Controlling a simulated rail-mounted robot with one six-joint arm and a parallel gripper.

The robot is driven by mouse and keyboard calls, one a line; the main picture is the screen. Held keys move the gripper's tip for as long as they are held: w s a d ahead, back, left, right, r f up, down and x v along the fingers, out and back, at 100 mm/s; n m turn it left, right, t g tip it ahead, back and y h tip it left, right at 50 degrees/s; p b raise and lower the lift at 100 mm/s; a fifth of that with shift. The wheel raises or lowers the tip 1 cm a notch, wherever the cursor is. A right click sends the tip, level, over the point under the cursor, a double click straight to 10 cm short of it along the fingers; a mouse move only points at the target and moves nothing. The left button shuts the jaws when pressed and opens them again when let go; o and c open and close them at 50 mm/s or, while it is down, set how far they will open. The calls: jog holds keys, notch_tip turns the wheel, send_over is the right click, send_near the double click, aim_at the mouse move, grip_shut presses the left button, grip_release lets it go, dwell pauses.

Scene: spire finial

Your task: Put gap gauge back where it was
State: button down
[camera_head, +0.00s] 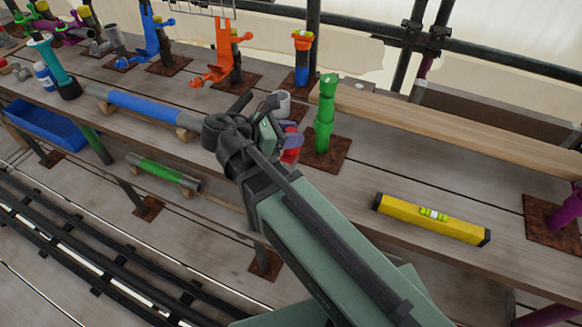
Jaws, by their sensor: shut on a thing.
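My gripper (273,122) is over the wooden bench, just left of a green post-like piece (325,115) on a rusty square plate. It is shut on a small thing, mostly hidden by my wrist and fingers. A red and purple piece (291,150) shows beside the fingers, low on their right side. It may be the gap gauge, but its full shape is hidden, and I cannot tell whether it touches the bench. A grey-white cup-like thing (284,103) stands just behind my gripper.
A yellow spirit level (431,218) lies at the bench's front right. A blue-banded tube (145,107) lies left of my arm. Orange (223,55) and blue (151,35) clamp stands are behind. A blue bin (45,125) hangs at the left. Bare planks lie between the level and the green piece.

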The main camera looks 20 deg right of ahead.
jog(key=shift+f, duration=0.15)
notch_tip(320, 180, down, 5)
jog(key=b, duration=0.4)
jog(key=shift+r, duration=0.5)
jog(key=shift+f, duration=0.15)
jog(key=c, duration=1.2)
grip_release()
jog(key=shift+f, duration=0.1)
jog(key=o, duration=0.4)
